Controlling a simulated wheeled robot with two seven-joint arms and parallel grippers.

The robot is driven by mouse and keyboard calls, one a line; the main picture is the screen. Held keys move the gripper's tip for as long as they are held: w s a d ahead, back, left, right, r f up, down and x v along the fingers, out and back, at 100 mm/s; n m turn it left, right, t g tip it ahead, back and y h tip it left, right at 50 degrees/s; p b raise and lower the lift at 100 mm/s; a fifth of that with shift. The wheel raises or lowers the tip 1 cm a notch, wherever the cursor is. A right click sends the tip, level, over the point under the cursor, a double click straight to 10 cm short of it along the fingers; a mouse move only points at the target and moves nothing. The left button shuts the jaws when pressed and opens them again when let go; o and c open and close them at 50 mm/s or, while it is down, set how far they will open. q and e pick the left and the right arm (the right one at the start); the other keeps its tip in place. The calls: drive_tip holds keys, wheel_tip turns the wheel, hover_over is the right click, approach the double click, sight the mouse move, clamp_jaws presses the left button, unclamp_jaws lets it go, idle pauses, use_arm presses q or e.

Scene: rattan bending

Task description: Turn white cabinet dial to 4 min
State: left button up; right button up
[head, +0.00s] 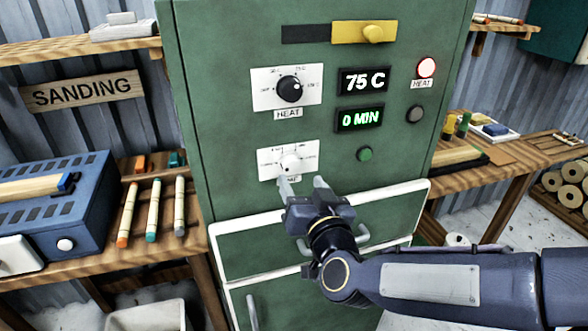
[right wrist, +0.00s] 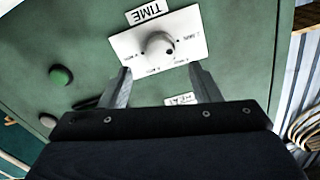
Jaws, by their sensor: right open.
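The green cabinet (head: 215,110) stands in the middle of the head view. Its white dial (head: 291,162) sits on a white scale plate on the lower front, and it also shows in the right wrist view (right wrist: 160,45). The display (head: 360,119) reads 0 MIN in green. My right gripper (head: 301,183) is open just in front of and below the white dial. In the right wrist view its two fingers point toward the plate, with the dial beyond and between the tips; contact is not visible. My left gripper is not in view.
Above is a black HEAT dial (head: 290,89) with a 75 C display (head: 364,80). A red lamp (head: 426,67) is lit; a green button (head: 365,154) is right of the white dial. White-edged drawers with handles lie below. Workbenches flank the cabinet.

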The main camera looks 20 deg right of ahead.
sight(294, 168)
drive_tip(key=w, duration=0.6)
drive_tip(key=shift+a, duration=0.1)
drive_tip(key=c, duration=1)
drive_tip(key=shift+f+m+b, duration=0.25)
drive_tip(key=shift+m+b, duration=0.65)
drive_tip(key=shift+b, duration=0.05)
drive_tip(key=m+b, duration=0.2)
drive_tip(key=shift+m, duration=0.3)
drive_tip(key=m+b, duration=0.3)
drive_tip(key=shift+m, duration=0.3)
drive_tip(key=shift+r+m+b, duration=0.1)
drive_tip(key=shift+m+b, duration=0.95)
drive_tip(key=shift+m, duration=0.85)
